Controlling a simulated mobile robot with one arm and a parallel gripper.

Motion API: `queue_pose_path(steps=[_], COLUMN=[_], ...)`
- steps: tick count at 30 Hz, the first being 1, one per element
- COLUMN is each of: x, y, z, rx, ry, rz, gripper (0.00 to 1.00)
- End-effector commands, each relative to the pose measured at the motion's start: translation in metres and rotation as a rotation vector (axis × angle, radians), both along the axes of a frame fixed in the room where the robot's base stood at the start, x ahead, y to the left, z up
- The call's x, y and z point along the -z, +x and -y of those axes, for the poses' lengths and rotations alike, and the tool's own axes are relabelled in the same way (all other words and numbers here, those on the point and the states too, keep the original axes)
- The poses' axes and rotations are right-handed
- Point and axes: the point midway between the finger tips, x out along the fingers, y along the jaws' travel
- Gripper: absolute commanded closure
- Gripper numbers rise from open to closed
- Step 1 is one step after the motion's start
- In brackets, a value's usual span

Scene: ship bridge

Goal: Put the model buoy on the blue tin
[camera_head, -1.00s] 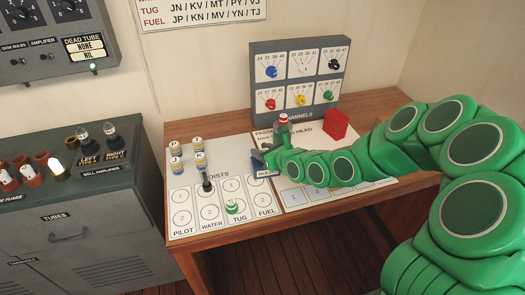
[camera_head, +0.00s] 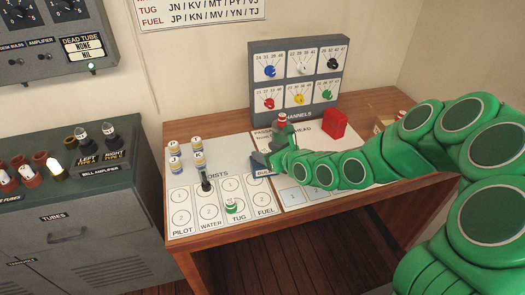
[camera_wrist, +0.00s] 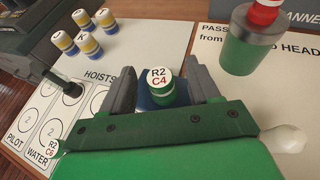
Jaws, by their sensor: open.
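A small green-and-white cylinder with a white top marked R2 C4, seemingly the model buoy (camera_wrist: 161,86), stands upright between my fingers in the wrist view. A blue surface, seemingly the blue tin (camera_wrist: 146,103), shows beneath and around it; whether the two touch is unclear. In the head view the blue tin (camera_head: 262,171) shows partly beside my gripper (camera_head: 263,158), and the cylinder is hidden. My gripper (camera_wrist: 163,93) is open, with one grey finger on each side of the cylinder.
A green tin (camera_wrist: 246,55) with a red-and-white piece on top stands close right. A dark upright handle (camera_head: 206,182) and another green piece (camera_head: 231,207) stand on the hoists sheet. Several yellow-blue cylinders (camera_wrist: 105,18) stand behind. A red block (camera_head: 334,124) is farther right.

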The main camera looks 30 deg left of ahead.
Motion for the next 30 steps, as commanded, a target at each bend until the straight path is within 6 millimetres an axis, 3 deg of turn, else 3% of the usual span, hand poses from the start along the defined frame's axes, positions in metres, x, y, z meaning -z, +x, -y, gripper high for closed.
queue_pose_path(steps=[18, 30], x=[-0.028, -0.035], y=[-0.026, -0.032], z=[0.062, 0.078], rx=[0.001, 0.0], ry=[0.001, 0.0], rz=[-0.002, -0.001], gripper=[0.39, 0.39])
